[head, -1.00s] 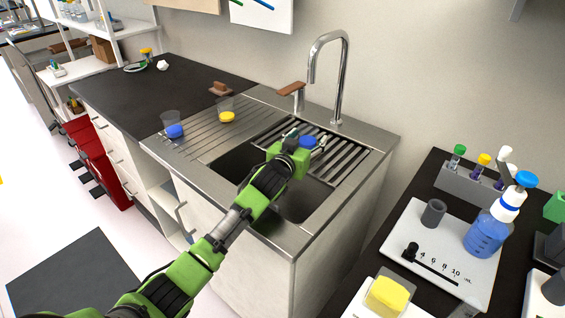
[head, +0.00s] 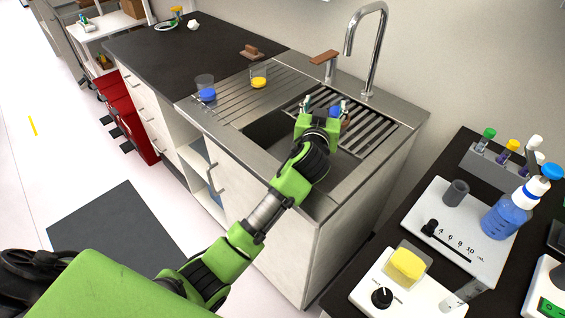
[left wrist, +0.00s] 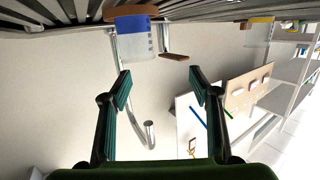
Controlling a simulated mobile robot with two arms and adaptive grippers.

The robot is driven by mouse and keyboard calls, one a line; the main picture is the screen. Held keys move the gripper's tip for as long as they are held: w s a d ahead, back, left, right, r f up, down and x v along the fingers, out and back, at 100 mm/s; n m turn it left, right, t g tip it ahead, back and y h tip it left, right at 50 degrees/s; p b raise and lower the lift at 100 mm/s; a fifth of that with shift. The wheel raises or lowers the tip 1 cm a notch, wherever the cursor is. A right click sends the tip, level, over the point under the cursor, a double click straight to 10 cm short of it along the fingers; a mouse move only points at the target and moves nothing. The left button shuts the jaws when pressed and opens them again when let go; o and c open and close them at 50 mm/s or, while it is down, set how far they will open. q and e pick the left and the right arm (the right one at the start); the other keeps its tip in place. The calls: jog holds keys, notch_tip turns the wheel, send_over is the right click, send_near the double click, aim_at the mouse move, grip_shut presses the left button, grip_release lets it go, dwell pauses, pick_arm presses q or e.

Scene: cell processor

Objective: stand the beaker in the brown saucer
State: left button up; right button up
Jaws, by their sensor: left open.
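In the left wrist view, which is upside down, a clear beaker with blue contents (left wrist: 132,26) stands upright, its base against the brown saucer (left wrist: 130,11). The saucer rests on the slatted rack of the sink. My left gripper (left wrist: 164,82) is open, its two fingers wide apart with nothing between them; the beaker is beyond the fingertips. In the head view my left gripper (head: 325,108) is over the sink's rack side and mostly hides the beaker and saucer. My right gripper is not in view.
Another blue beaker (head: 207,94) and a yellow one (head: 259,82) stand on the ribbed drainboard.

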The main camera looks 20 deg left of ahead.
pick_arm(q)
jog(key=s+n+g+y, duration=0.1)
jog(key=s+n+y, duration=0.1)
jog(key=s, duration=0.5)
jog(key=s+n+g+y, duration=0.2)
jog(key=s+y, duration=0.1)
jog(key=s, duration=0.5)
jog(key=s+a+n+g+y, duration=0.1)
jog(key=s+n+y, duration=0.2)
jog(key=s, duration=0.5)
jog(key=shift+s+r+y+b, duration=0.1)
jog(key=shift+s+y+b, duration=0.1)
jog(key=shift+y+b, duration=0.15)
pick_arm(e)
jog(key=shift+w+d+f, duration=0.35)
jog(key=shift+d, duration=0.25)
